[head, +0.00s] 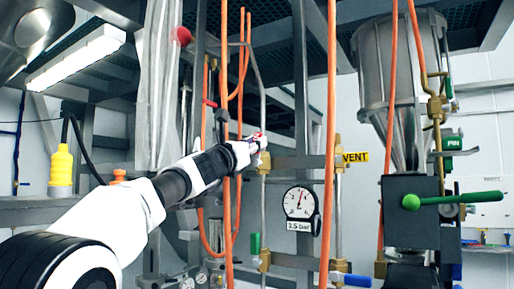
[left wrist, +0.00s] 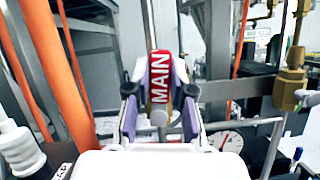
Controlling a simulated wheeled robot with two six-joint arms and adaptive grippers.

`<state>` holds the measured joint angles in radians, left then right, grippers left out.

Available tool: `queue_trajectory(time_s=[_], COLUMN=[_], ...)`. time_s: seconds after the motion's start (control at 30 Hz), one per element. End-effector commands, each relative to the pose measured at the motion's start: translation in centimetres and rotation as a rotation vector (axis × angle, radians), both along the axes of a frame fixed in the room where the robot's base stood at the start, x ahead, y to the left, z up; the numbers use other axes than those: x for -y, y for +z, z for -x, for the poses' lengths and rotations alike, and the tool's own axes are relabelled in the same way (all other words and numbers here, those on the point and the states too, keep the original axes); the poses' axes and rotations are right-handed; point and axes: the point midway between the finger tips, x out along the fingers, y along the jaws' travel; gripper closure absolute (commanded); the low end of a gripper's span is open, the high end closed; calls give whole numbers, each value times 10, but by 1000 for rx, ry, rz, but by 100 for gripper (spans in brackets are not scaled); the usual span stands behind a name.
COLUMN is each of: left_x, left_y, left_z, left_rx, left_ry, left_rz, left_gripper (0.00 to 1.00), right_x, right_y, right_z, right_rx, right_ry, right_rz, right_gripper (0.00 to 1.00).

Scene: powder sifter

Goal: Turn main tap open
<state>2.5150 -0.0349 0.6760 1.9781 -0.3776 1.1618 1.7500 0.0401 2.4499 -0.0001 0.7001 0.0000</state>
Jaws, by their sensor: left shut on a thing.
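The main tap's red handle, marked MAIN in white, shows in the left wrist view (left wrist: 160,76). In the head view only a small red part of the handle (head: 260,136) shows by the gripper, near the brass fitting on a vertical pipe. My left gripper (head: 254,144) is shut on this handle. In the left wrist view its two fingers (left wrist: 160,97) press on both sides of the handle, which stands upright in that picture. The tap's body behind the handle is mostly hidden. My right gripper is in neither view.
Orange hoses (head: 331,150) hang close around my left arm. A pressure gauge (head: 300,202) sits below right of the tap. A yellow VENT label (head: 355,157), a steel hopper (head: 398,85) and a green-knobbed lever (head: 411,202) are to the right. A yellow bottle (head: 61,168) stands at left.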

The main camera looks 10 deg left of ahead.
Motion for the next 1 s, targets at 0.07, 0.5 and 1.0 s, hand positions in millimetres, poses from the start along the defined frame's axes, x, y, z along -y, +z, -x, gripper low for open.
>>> queue_trajectory(time_s=[0.07,0.5,1.0], left_x=[-2,-8,-8], left_y=[4,7,6], left_z=[1,0,0], left_rx=[-7,-45,-47], left_ry=[1,0,-1], left_rz=[41,150,151], left_gripper=[100,100,52], right_x=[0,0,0], right_y=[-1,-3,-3], right_z=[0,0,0], right_rx=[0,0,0], right_ry=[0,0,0], right_rz=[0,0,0], right_gripper=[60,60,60])
